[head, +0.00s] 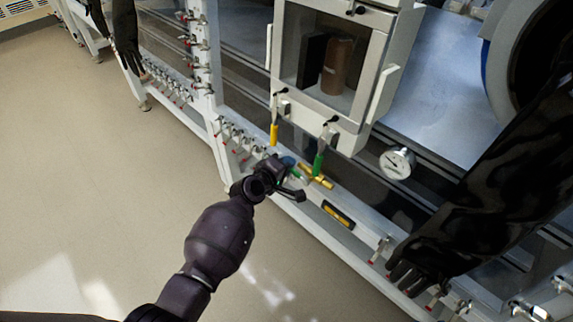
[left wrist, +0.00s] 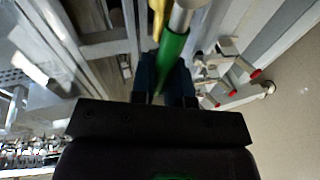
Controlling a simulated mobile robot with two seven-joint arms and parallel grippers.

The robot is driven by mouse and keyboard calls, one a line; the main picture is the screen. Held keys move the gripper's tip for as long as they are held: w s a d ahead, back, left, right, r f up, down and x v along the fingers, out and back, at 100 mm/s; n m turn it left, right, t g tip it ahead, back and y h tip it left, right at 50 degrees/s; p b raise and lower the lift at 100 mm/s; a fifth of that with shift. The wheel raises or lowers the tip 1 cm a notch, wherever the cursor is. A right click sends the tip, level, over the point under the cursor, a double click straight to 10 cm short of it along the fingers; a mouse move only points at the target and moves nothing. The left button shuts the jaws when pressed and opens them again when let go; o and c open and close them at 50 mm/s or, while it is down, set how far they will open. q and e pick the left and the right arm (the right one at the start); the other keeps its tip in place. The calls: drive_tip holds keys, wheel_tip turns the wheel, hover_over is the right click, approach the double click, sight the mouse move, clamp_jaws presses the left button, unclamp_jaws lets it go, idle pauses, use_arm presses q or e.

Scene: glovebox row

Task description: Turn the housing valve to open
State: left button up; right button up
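The housing (head: 377,103) is a pale box with a window and a brown cylinder (head: 338,66) inside. Under it hang a yellow handle (head: 274,135) and a green handle (head: 318,165) on metal stems. A brass fitting (head: 316,177) lies just below the green handle. My left gripper (head: 294,178) is open beside the green handle and the brass fitting. In the left wrist view the green handle (left wrist: 172,48) runs down between the dark blue fingertips (left wrist: 165,78). Contact with either finger cannot be told. My right gripper is not in view.
A round gauge (head: 397,162) is right of the housing. A black glove (head: 415,265) hangs at the right from a large round port. Small red-tipped valves (head: 240,142) line the white frame at the left. The floor (head: 90,150) at the left is clear.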

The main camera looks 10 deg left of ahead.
use_arm(q)
drive_tip(key=o, duration=0.5)
drive_tip(key=shift+c, duration=0.2)
drive_tip(key=shift+s, duration=0.1)
drive_tip(key=shift+s+a+r, duration=0.15)
drive_tip(key=shift+s, duration=0.05)
drive_tip(key=p+v, duration=0.2)
drive_tip(key=v, duration=0.8)
drive_tip(key=shift+p, duration=0.3)
